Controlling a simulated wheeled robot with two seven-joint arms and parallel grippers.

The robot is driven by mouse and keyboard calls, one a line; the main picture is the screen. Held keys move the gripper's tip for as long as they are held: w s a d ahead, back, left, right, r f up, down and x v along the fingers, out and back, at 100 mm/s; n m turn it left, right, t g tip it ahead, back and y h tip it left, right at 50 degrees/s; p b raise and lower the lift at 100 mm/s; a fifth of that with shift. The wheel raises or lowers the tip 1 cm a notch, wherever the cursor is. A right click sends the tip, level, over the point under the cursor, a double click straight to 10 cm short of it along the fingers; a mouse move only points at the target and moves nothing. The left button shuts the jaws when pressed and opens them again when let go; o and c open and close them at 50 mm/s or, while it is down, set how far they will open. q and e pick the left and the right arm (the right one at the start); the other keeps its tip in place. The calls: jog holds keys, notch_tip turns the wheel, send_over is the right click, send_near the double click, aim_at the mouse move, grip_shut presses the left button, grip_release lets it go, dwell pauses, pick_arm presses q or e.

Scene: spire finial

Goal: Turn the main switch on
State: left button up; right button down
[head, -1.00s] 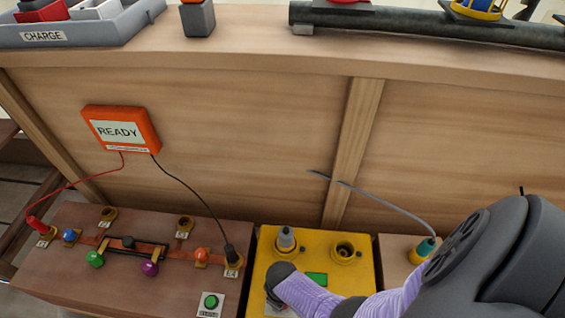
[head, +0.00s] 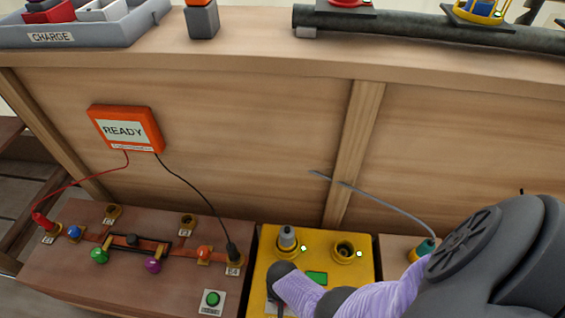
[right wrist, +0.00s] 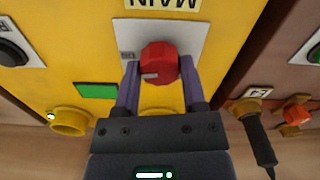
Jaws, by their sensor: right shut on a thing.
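The main switch is a red knob (right wrist: 160,62) on a grey plate (right wrist: 125,32) on the yellow box, beside a label reading MAIN, upside down in the right wrist view. A pale mark on the knob points left in that view. My right gripper (right wrist: 160,75) is shut on the knob, one purple finger on each side. In the head view, my right arm covers the knob on the yellow box (head: 264,258). Small green lights (head: 304,248) glow beside the box's two sockets. My left gripper is not in view.
A brown panel (head: 75,268) with coloured knobs, sockets and a green button stands left of the yellow box. Red and black leads run from it to an orange READY meter (head: 126,128) on the wooden wall. A grey cable (head: 385,200) hangs at right.

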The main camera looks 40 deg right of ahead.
jog(key=shift+m, duration=0.5)
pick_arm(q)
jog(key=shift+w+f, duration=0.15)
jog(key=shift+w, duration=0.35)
pick_arm(e)
jog(key=shift+m, duration=0.5)
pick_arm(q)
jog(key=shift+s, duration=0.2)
pick_arm(e)
jog(key=shift+c, duration=0.7)
grip_release()
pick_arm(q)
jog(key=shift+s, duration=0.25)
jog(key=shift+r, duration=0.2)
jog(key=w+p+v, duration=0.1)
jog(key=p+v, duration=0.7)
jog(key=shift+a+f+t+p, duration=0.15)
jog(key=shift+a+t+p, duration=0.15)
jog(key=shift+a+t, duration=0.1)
pick_arm(e)
notch_tip(320, 180, up, 10)
